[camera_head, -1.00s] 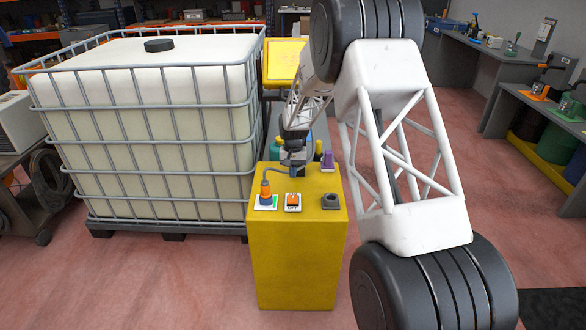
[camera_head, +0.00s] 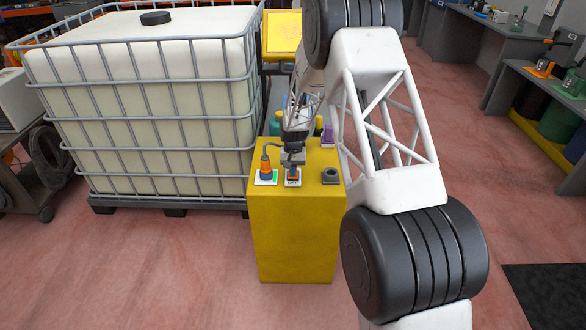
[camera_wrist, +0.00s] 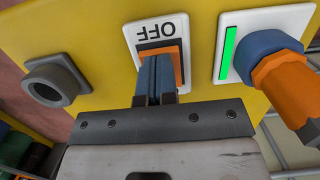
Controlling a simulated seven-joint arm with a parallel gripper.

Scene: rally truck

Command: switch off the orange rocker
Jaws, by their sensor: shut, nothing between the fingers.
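The orange rocker (camera_wrist: 177,66) sits in a dark frame on a white plate marked OFF (camera_wrist: 158,30), on top of the yellow cabinet (camera_head: 292,230). In the wrist view the plate appears upside down. My gripper (camera_wrist: 157,62) is shut and empty, its fingertips over the rocker, seemingly touching it or very close. The fingers hide the rocker's middle and left part, so its tilt cannot be told. In the head view the rocker (camera_head: 292,173) shows just below my gripper (camera_head: 291,165).
Beside the rocker is an orange and blue plug (camera_wrist: 275,72) in a white socket plate with a lit green strip (camera_wrist: 229,52). A dark empty socket (camera_wrist: 56,80) sits on the other side. A large caged white tank (camera_head: 150,110) stands left of the cabinet.

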